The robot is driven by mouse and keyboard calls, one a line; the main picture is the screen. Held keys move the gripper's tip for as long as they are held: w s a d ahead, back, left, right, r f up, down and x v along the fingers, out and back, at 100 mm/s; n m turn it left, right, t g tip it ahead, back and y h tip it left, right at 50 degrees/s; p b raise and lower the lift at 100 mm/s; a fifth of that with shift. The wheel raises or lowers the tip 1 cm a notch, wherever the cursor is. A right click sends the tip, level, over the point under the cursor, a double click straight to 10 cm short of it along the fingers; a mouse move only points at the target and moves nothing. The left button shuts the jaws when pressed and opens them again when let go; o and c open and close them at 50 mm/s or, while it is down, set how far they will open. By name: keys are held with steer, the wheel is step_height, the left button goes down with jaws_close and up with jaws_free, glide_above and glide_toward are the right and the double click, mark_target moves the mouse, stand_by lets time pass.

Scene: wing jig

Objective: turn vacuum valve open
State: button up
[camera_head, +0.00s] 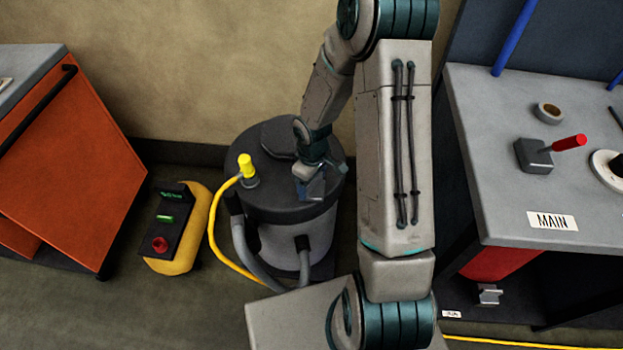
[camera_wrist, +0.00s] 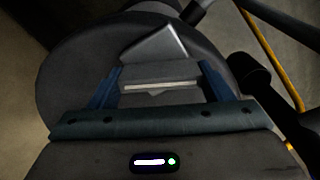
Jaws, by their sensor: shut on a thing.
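A dark-lidded vacuum drum (camera_head: 255,200) stands on the floor near the wall. My gripper (camera_head: 312,188) is low over the right side of its lid. In the wrist view my gripper's blue fingers (camera_wrist: 160,88) are on either side of a grey wedge-shaped piece (camera_wrist: 158,50) on the lid, and they are shut on it. I cannot tell whether this piece is the valve's handle. A yellow fitting (camera_head: 246,168) stands on the lid's left side, apart from my gripper. A grey box with a red lever (camera_head: 568,142) sits on the right bench, by a MAIN label.
A yellow unit with a black control panel (camera_head: 164,222) stands left of the drum, beside a yellow hose (camera_head: 213,235). An orange cabinet (camera_head: 85,175) is at left.

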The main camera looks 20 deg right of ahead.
steer(key=n+p, duration=0.1)
steer(key=n, duration=0.4)
steer(key=shift+r+n, duration=0.1)
steer(key=shift+n, duration=0.2)
stand_by(0.4)
steer(key=o, duration=1)
step_height(320, 180, up, 14)
steer(key=p, duration=0.2)
steer(key=shift+p, duration=0.4)
steer(key=s+r+m+t, duration=0.1)
steer(key=s+r+m, duration=0.3)
steer(key=s+r, duration=0.1)
steer(key=s+r+m+t, duration=0.1)
steer(key=s+r+m, duration=0.4)
steer(key=s+r, duration=0.1)
steer(key=s+r+m, duration=0.4)
steer(key=s+r, duration=0.1)
steer(key=r, duration=0.1)
steer(key=shift+s+a+m+t, duration=0.1)
steer(key=shift+s+m+t, duration=0.2)
steer(key=shift+t, duration=0.1)
